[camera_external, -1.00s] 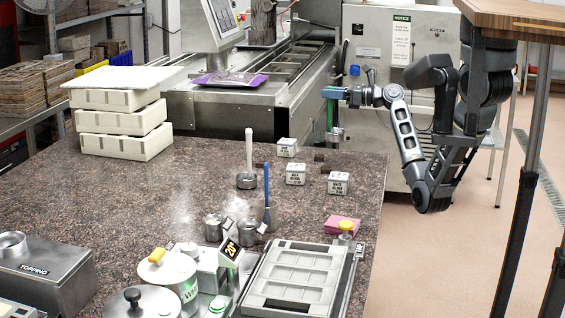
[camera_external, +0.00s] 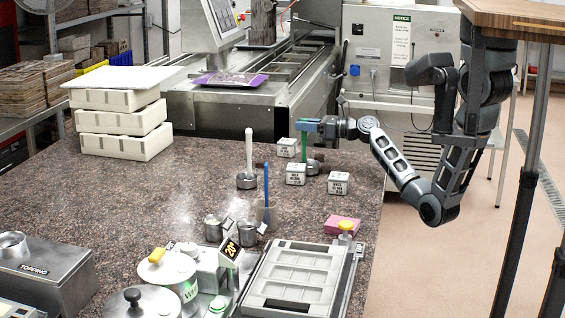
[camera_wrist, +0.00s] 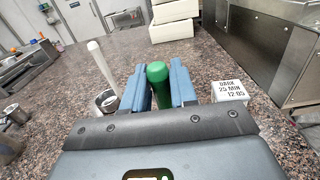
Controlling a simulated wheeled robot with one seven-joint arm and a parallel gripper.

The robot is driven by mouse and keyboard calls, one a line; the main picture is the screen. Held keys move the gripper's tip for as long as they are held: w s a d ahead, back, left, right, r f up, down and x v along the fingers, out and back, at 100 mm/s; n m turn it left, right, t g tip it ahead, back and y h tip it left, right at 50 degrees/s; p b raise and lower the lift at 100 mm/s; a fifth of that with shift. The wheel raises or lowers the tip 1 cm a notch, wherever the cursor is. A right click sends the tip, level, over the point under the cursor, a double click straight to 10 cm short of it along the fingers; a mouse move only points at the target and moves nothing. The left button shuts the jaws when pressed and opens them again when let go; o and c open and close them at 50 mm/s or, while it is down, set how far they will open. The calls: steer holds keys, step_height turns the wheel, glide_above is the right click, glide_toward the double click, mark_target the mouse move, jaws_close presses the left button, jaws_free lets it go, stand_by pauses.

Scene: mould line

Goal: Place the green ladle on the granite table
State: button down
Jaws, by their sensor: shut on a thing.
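The green ladle (camera_external: 304,145) is upright, its green handle between the jaws of my gripper (camera_external: 308,124). In the wrist view the round top of the green handle (camera_wrist: 158,90) sits between the blue fingers of my gripper (camera_wrist: 160,82), which is shut on it. The ladle's metal cup shows low over the far right part of the granite table (camera_external: 120,195), close to the small white blocks. I cannot tell whether the cup touches the tabletop.
White blocks (camera_external: 296,174) (camera_external: 338,184) stand near the green ladle. A white-handled ladle (camera_external: 248,155) and a blue-handled ladle (camera_external: 266,185) stand to its left and front. White moulds (camera_external: 125,145) are stacked at the back left. The table's middle left is clear.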

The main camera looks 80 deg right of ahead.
steer(key=c, duration=0.9)
jaws_free()
steer(key=shift+r, duration=0.1)
steer(key=s+b, duration=0.1)
steer(key=s, duration=1.1)
steer(key=shift+c, duration=0.2)
